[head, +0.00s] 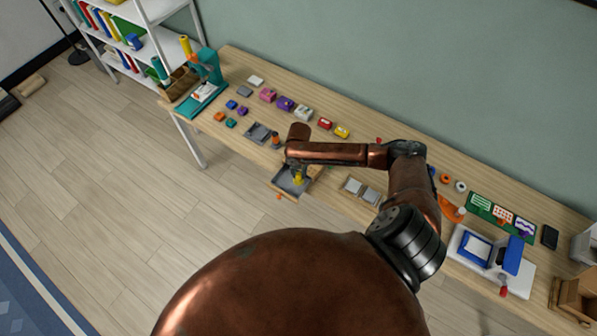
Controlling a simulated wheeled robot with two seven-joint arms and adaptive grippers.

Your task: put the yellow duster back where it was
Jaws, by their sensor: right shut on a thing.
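The yellow duster (298,180) shows as a small yellow patch at the tip of my right gripper (297,170). My right gripper points down and is shut on it. The duster is over a grey-bottomed, wood-sided open drawer or box (282,187) at the table's front edge. I cannot tell whether the duster touches its bottom. My right arm crosses the table and hides part of it. My left gripper is not in view.
The long wooden table (350,125) stands along the wall. Several coloured blocks lie behind. A teal machine (206,75) stands at the left end, a white-and-blue press (487,256) at the right.

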